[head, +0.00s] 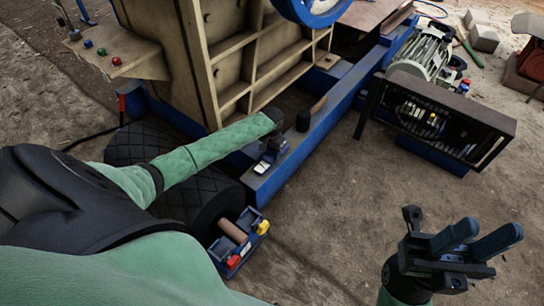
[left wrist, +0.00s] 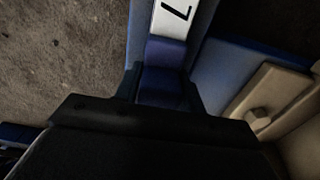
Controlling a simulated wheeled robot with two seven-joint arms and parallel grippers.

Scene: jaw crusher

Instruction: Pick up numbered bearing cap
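The numbered bearing cap shows in the left wrist view as a white face (left wrist: 172,18) with a black "7", above a dark blue-purple block. In the head view a small pale patch (head: 262,167) at the rail is probably the cap. My left gripper (head: 272,152) points down at the blue rail, partly hidden by my arm. In the left wrist view its fingers (left wrist: 168,70) lie on either side of the cap; whether they press on it is unclear. My right gripper (head: 478,240) is empty, its two blue fingers apart, over bare ground at the lower right.
The crusher (head: 240,60) stands on a blue frame rail (head: 330,112) with a black knob (head: 303,121) on it. A blue tray (head: 232,268) with a brown roller and red and yellow parts lies beside a tyre (head: 190,195). A motor (head: 425,55) and guarded pulley (head: 440,110) are right.

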